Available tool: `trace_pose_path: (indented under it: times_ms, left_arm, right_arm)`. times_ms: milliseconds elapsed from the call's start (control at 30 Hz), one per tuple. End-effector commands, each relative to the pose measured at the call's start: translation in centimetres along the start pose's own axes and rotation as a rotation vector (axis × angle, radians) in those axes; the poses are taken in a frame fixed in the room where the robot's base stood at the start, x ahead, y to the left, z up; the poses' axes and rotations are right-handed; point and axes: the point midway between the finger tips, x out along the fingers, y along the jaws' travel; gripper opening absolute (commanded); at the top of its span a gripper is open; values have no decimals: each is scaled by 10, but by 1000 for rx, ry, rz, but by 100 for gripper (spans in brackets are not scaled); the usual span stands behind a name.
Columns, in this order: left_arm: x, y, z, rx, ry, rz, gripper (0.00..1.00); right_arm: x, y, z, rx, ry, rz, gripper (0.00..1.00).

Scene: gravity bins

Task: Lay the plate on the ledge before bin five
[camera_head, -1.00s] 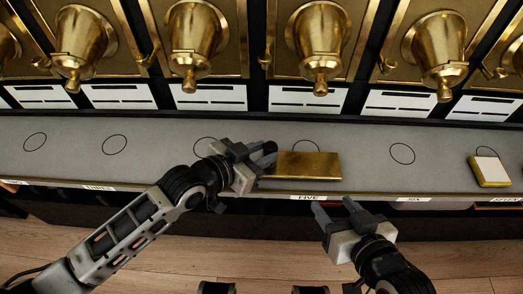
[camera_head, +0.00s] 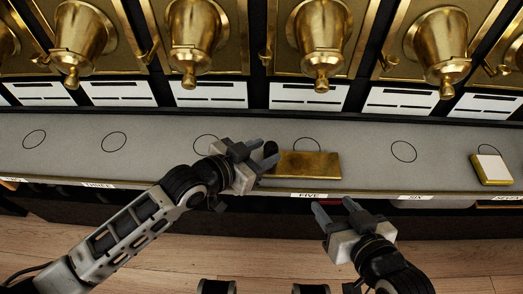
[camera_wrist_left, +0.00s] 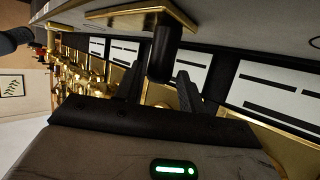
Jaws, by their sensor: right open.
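The gold rectangular plate (camera_head: 309,166) lies on the grey ledge (camera_head: 355,160) above the FIVE label (camera_head: 309,196), partly covering a drawn circle. A short black handle (camera_head: 270,148) stands at its left end. In the left wrist view the handle (camera_wrist_left: 161,52) juts from the gold plate (camera_wrist_left: 140,14). My left gripper (camera_head: 259,154) is at the handle, its fingers spread either side in the left wrist view (camera_wrist_left: 160,82), with gaps showing. Contact is hard to tell. My right gripper (camera_head: 333,212) is open and empty, in front of the ledge below the plate.
Brass bins with spouts, such as the one above the plate (camera_head: 321,40), hang behind the ledge over white cards. A gold block with a white top (camera_head: 491,169) sits at the right.

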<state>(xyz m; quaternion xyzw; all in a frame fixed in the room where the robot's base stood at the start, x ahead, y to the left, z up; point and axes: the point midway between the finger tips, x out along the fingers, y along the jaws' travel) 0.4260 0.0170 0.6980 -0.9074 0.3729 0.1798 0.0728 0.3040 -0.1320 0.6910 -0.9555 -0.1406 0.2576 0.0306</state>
Motion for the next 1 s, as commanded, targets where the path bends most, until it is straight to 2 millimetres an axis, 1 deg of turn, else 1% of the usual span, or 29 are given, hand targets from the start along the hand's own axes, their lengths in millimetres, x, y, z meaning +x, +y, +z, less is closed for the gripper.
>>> trace_pose_path:
  times_ms: [567,1000]
  left_arm:
    - [0,-4,0,0,-2,0,40]
    - [-1,-4,0,0,-2,0,40]
  right_arm:
    - [-3,-1,-6,0,5,0,53]
    - [-3,-1,-7,2,5,0,53]
